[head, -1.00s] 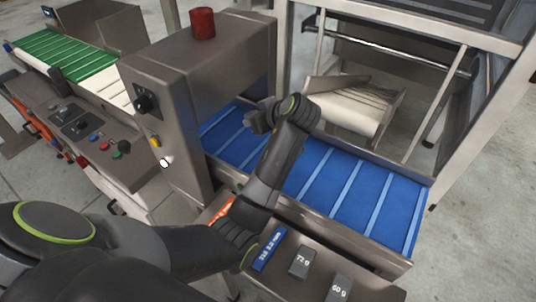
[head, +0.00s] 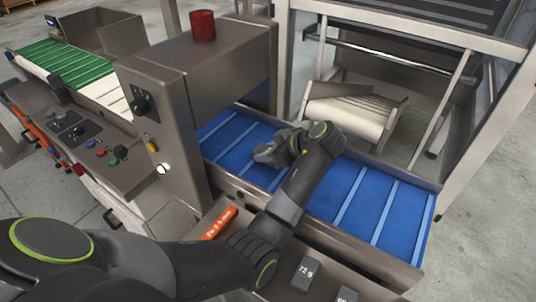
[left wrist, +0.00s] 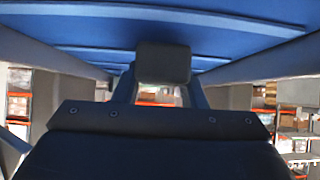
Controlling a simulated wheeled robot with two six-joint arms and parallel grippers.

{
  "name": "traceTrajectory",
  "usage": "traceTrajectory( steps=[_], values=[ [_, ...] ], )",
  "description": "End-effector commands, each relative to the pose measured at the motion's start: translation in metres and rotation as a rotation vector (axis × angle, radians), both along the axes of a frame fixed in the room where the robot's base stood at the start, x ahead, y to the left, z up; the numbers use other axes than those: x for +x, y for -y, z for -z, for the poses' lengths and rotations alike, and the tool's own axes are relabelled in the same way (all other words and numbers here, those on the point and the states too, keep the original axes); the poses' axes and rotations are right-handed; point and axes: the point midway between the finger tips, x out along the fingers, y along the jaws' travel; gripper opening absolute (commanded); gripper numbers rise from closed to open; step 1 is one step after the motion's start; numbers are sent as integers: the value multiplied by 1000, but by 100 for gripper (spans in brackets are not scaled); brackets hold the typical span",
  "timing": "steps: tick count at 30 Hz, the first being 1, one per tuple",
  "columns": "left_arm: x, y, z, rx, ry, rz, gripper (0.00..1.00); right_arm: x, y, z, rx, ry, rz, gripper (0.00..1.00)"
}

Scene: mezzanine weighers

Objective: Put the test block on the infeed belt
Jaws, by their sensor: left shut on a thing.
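The test block (left wrist: 163,62) is a dark grey block held between the fingers in the left wrist view. My left gripper (head: 274,151) is shut on it, over the middle of the blue infeed belt (head: 355,195). The belt also fills the top of the left wrist view (left wrist: 60,22). The block and gripper look low over the belt, but I cannot tell whether the block touches it. In the head view the gripper and wrist hide part of the belt. My right gripper is not in view.
A steel housing (head: 190,85) with a red lamp (head: 202,25) stands left of the gripper. On the front ledge lie an orange block (head: 219,222) and a grey block marked 72 g (head: 305,272). The belt's right part is clear.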

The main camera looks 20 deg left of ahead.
Motion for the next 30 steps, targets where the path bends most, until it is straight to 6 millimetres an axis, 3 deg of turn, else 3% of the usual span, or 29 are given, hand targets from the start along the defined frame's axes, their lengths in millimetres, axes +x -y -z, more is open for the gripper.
traceTrajectory(
  steps=[3, 14, 15, 19, 30],
  values=[
    [0, 0, 9, 0, 0, 1, 12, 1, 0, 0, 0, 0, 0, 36],
    [0, 0, 13, 0, 1, 1, 12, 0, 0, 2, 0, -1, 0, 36],
    [0, 0, 12, 0, 1, 2, 41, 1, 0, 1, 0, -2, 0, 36],
    [0, 0, 12, 0, 1, 1, 58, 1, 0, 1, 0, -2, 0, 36],
    [0, 2, 6, -1, 2, 2, 59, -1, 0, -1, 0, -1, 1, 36]
  ],
)
